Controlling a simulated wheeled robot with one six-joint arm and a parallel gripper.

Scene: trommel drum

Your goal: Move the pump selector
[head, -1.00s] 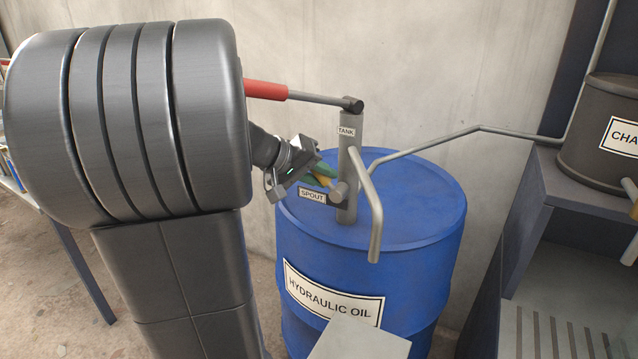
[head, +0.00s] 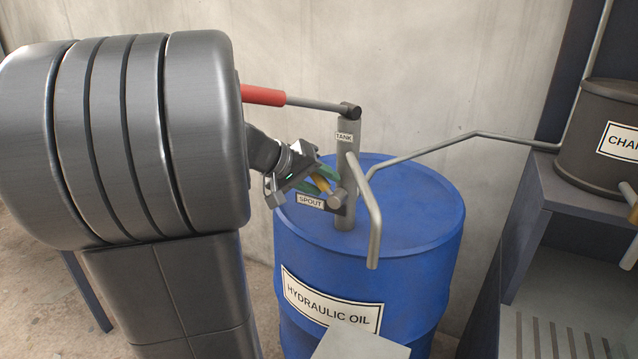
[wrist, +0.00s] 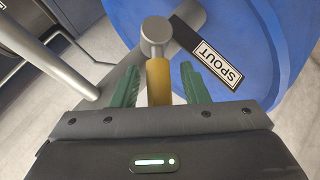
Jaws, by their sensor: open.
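The pump selector is a yellow-gripped lever (wrist: 158,82) on a round grey hub (wrist: 155,36). It also shows in the head view as a yellow bar (head: 323,185) on the pump post (head: 347,215), pointing up and left from its hub (head: 337,199). My gripper (wrist: 160,73) has green fingers and is open. The yellow grip lies between the two fingers, with a visible gap on each side. In the head view my gripper (head: 322,180) is left of the post. A SPOUT label (head: 310,201) sits left of the hub, and a TANK label (head: 344,138) sits higher on the post.
The pump stands on a blue hydraulic oil drum (head: 420,215). A red-handled pump lever (head: 263,95) extends left above my gripper. A bent spout pipe (head: 374,235) hangs at the front, and a thin pipe (head: 430,147) runs right towards a dark vessel (head: 600,110).

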